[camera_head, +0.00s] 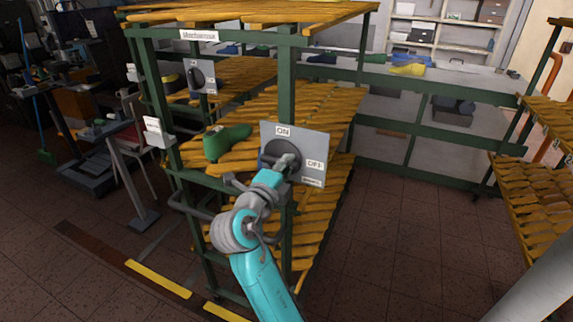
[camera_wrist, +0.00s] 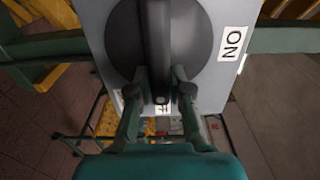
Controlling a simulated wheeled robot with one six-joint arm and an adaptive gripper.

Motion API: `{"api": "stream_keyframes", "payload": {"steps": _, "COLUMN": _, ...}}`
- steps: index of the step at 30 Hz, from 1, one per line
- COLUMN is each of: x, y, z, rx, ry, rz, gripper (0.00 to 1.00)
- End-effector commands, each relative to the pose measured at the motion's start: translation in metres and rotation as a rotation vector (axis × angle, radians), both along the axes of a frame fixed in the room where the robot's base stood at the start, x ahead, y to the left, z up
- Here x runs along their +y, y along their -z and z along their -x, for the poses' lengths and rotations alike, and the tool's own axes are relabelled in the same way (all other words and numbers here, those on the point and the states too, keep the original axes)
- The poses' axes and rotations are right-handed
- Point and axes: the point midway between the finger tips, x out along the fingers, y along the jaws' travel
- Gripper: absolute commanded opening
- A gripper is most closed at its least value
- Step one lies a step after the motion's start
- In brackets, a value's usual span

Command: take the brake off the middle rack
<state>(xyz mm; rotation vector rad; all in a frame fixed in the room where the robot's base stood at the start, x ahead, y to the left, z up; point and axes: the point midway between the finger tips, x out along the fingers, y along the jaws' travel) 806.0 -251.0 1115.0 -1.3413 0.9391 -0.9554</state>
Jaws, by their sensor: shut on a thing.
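The middle rack (camera_head: 240,165) has a green frame and yellow slatted shelves. A grey brake plate (camera_head: 317,145) on its front post bears the labels ON at the top and OFF at the right. A dark round knob (camera_head: 270,149) sits on the plate, partly hidden by my gripper (camera_head: 287,163). In the wrist view, the knob's bar handle (camera_wrist: 157,40) stands upright, its lower end towards a partly hidden label (camera_wrist: 163,107); ON is at the right. My gripper (camera_wrist: 163,88) is shut on the lower part of the handle, one finger on each side.
A similar plate with a dark handle (camera_head: 197,77) is on another post, up and left. A green shoe last (camera_head: 226,141) lies on the shelf beside my gripper. Another slatted rack (camera_head: 535,200) stands at the right. The floor (camera_head: 400,230) between is clear.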

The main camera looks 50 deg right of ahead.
Motion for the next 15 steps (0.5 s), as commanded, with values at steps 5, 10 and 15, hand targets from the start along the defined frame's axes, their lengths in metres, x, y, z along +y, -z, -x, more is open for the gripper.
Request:
{"api": "stream_keyframes", "payload": {"steps": 5, "x": 0.0, "y": 0.0016, "z": 0.0003, "rx": 0.002, "ry": 0.001, "rz": -0.003, "gripper": 0.0}}
{"api": "stream_keyframes", "payload": {"steps": 10, "x": 0.0, "y": 0.0016, "z": 0.0002, "rx": 0.002, "ry": 0.001, "rz": -0.003, "gripper": 0.44}}
{"api": "stream_keyframes", "payload": {"steps": 15, "x": 0.0, "y": 0.0009, "z": 0.0001, "rx": 0.002, "ry": 0.0, "rz": -0.002, "gripper": 0.45}}
